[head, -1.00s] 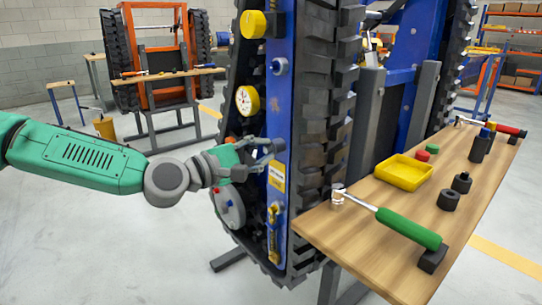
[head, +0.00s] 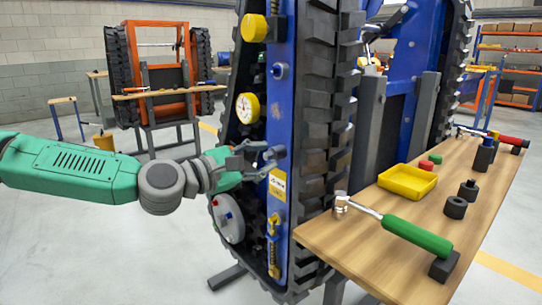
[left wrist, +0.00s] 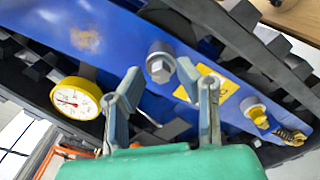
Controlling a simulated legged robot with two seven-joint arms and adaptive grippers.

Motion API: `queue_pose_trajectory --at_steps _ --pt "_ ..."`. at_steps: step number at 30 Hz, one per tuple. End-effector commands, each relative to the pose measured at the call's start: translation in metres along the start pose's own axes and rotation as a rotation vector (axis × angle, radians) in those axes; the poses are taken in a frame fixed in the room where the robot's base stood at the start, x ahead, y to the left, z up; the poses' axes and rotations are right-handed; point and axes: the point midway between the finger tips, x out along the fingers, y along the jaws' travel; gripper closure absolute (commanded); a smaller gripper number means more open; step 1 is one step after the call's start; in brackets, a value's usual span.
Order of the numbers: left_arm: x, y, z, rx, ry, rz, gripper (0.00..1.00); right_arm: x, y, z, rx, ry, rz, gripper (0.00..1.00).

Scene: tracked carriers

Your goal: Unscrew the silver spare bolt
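A silver-grey hex-headed bolt (head: 275,153) with a round collar sticks out of the blue side beam (head: 279,110) of the tracked carrier, above the yellow label. In the left wrist view the bolt (left wrist: 160,64) appears between my two fingertips, with a gap on each side. My left gripper (head: 258,159) is open and empty, just left of the bolt; it also shows in the left wrist view (left wrist: 160,75). Another grey bolt (head: 280,70) sits higher on the same beam. My right gripper is not in view.
A yellow-rimmed gauge (head: 247,107) and black track pads flank the beam. The wooden bench (head: 400,262) on the right holds a yellow tray (head: 408,181), a green-handled wrench (head: 418,236) and dark sockets. An orange carrier (head: 160,100) stands behind.

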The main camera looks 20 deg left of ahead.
Motion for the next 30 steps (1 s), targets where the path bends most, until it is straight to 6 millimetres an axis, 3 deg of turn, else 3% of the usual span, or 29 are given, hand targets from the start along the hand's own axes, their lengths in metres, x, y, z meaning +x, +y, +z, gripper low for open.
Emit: queue_pose_trajectory --at_steps 6,14,22,30 --pt "0.0 0.001 0.003 0.457 -0.002 -0.001 0.71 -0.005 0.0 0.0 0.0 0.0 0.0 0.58" --pt "0.0 0.0 0.002 0.703 -0.002 -0.001 0.71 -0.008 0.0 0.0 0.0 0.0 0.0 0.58" --pt "0.0 0.001 0.003 1.286 -0.004 -0.001 0.71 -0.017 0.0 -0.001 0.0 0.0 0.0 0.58" --pt "0.0 0.0 0.001 1.557 -0.004 -0.001 0.71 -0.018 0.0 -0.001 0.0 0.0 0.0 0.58"
